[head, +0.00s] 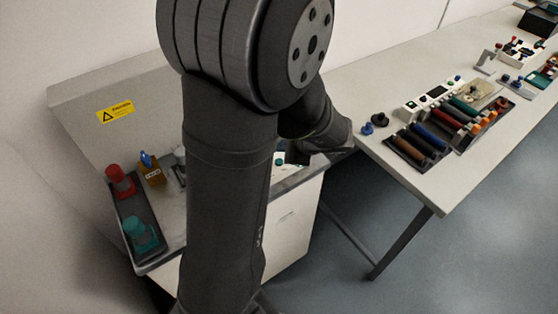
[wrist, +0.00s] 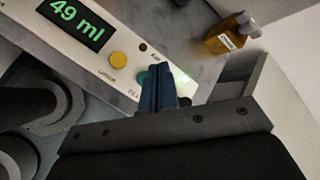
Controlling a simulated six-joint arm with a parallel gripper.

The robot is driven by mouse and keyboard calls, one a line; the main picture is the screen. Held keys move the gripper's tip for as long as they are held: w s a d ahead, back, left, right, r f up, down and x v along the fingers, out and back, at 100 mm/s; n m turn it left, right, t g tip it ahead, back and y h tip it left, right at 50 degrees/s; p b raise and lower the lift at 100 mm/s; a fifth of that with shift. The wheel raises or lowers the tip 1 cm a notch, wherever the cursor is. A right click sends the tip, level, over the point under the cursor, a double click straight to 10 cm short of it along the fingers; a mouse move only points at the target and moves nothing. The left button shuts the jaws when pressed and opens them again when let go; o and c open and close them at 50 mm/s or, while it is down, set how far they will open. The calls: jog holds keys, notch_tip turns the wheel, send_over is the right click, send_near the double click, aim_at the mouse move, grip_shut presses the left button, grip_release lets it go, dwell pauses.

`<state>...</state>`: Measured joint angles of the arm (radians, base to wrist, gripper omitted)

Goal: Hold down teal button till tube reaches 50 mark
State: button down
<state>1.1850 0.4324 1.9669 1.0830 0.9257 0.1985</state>
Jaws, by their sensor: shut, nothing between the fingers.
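In the wrist view a pale control panel (wrist: 93,58) has a display (wrist: 76,20) reading "49 ml" in green. The teal button (wrist: 142,77) is mostly hidden behind my gripper (wrist: 158,70), with only a teal edge showing on the left. My gripper's fingers are shut together with nothing between them, their tips at the button. I cannot tell whether the button is pressed in. A yellow button (wrist: 118,61) sits to the left of the fingers. In the head view my gripper (head: 297,154) is low over the bench, largely hidden by my arm. The tube is not clearly visible.
An amber bottle (wrist: 228,42) stands beyond the panel in the wrist view; it has a blue cap (head: 147,159) in the head view. A dark tray (head: 140,209) holds red-topped and teal containers. A second table (head: 430,178) with racks stands right, across a floor gap.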

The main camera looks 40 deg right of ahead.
jog(key=shift+r, duration=1.1)
jog(key=shift+f, duration=0.15)
jog(key=shift+r, duration=2.05)
jog(key=shift+f, duration=0.15)
